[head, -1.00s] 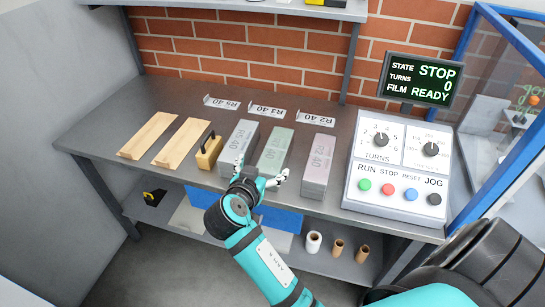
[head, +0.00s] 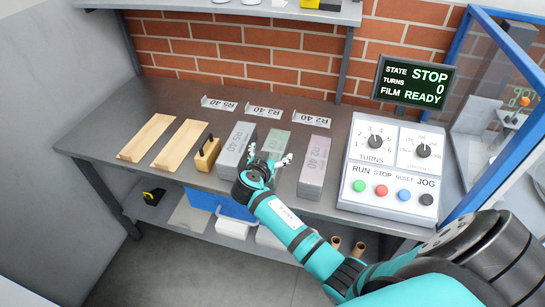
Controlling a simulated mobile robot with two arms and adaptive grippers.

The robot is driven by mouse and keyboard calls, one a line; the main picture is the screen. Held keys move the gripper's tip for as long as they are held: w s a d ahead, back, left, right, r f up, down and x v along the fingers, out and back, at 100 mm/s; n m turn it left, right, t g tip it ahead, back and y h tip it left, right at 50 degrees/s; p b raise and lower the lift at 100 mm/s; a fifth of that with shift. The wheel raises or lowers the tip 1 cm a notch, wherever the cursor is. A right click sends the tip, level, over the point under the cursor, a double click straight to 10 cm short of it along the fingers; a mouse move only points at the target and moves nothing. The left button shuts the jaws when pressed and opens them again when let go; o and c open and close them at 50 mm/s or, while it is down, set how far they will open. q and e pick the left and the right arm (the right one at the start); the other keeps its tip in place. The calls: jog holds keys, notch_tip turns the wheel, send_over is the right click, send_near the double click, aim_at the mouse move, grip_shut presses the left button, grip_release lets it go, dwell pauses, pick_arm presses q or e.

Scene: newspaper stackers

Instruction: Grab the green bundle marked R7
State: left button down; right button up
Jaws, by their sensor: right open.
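The pale green bundle (head: 276,142) stands on the metal bench between the grey bundle (head: 236,145) and the pink bundle (head: 315,160). Its printing is too unclear to read; I cannot make out R7. My right gripper (head: 269,163) is open at the near end of the green bundle, one finger towards the grey bundle and the other towards the pink side. The gripper and wrist hide the green bundle's lower front. I cannot tell whether the fingers touch it. My left gripper is not in view.
Label holders (head: 264,111) stand behind the bundles. A yellow block with a black handle (head: 207,153) and two wooden boards (head: 181,142) lie to the left. A control panel (head: 390,168) stands right. A shelf below holds cardboard tubes (head: 358,249).

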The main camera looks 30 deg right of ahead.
jog(key=shift+w+d+f, duration=0.2)
jog(key=shift+w+d, duration=0.05)
jog(key=shift+d, duration=0.05)
jog(key=c, duration=1.6)
jog(key=shift+w+r, duration=0.1)
jog(key=shift+r, duration=0.05)
jog(key=shift+c, duration=0.7)
